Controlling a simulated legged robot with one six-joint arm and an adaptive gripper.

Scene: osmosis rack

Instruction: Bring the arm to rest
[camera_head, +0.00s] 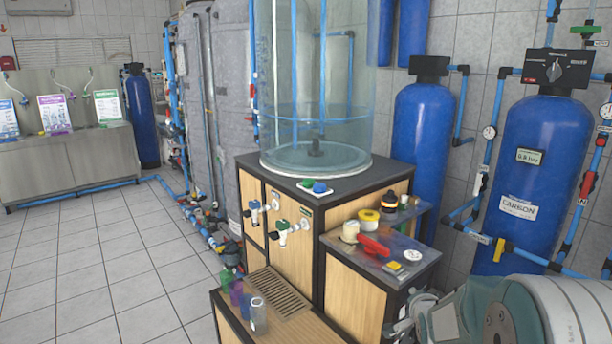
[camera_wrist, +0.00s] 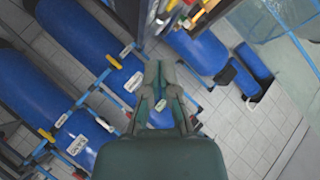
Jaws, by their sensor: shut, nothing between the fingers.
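My arm (camera_head: 530,312) is folded low at the right edge of the head view, in front of the blue tanks and right of the wooden cabinet. It is cut off by the bottom and right edges. My gripper (camera_wrist: 160,72) shows in the wrist view with its two green-grey fingers together and nothing held. In that view it points across the room over blue tanks and tiled floor, touching nothing that I can see.
A wooden cabinet (camera_head: 290,233) carries a clear cylinder (camera_head: 318,110). Its side shelf (camera_head: 415,262) holds a red-handled item (camera_head: 374,245) and small containers, close to my arm. A carbon tank (camera_head: 540,165) and blue pipes stand behind my arm. Tiled floor (camera_head: 95,270) at left is clear.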

